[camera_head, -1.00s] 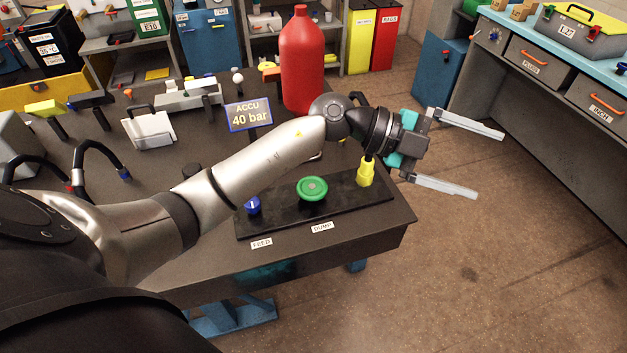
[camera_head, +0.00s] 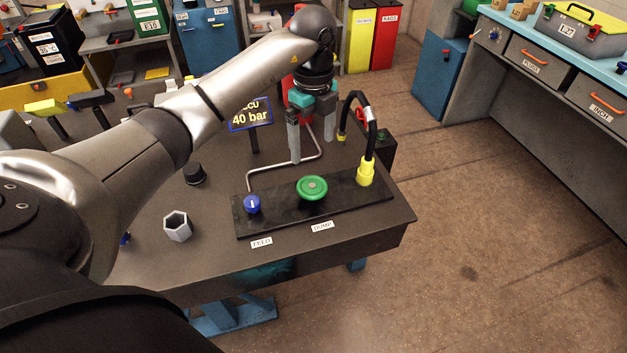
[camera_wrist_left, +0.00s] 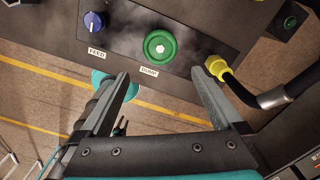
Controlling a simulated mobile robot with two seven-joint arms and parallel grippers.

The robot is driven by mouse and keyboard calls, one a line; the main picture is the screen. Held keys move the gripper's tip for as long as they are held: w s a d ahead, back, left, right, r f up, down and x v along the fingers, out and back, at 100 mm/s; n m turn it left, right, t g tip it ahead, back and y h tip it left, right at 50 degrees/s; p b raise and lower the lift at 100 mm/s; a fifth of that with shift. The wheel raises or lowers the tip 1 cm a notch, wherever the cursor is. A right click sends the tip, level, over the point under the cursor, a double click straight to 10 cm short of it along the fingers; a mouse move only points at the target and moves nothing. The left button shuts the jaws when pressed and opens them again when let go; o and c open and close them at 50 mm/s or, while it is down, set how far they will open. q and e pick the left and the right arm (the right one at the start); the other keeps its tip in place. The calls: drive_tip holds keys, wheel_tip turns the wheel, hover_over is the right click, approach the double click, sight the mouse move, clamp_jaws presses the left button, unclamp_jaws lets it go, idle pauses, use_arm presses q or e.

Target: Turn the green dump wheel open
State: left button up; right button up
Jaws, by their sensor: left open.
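The green dump wheel (camera_head: 312,187) sits on a dark plate on the bench, behind the DUMP label (camera_head: 322,227). In the left wrist view the wheel (camera_wrist_left: 160,46) lies ahead of the fingertips, in line with the gap between them. My left gripper (camera_head: 312,152) points down above the bench, behind and above the wheel, apart from it. In the left wrist view the left gripper (camera_wrist_left: 158,82) is open, with nothing between its fingers. My right gripper is not in view.
A blue feed knob (camera_head: 252,204) stands left of the wheel. A yellow hose fitting (camera_head: 366,172) with a black hose stands to its right. A hex socket (camera_head: 178,226) stands on the bench, at the front left. The pressure sign (camera_head: 250,118) is partly hidden behind my arm.

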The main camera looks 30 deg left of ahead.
sight(313, 186)
use_arm(q)
wheel_tip(313, 186, down, 12)
drive_tip(key=shift+f+b, duration=0.15)
drive_tip(key=shift+b, duration=0.35)
drive_tip(key=c, duration=1)
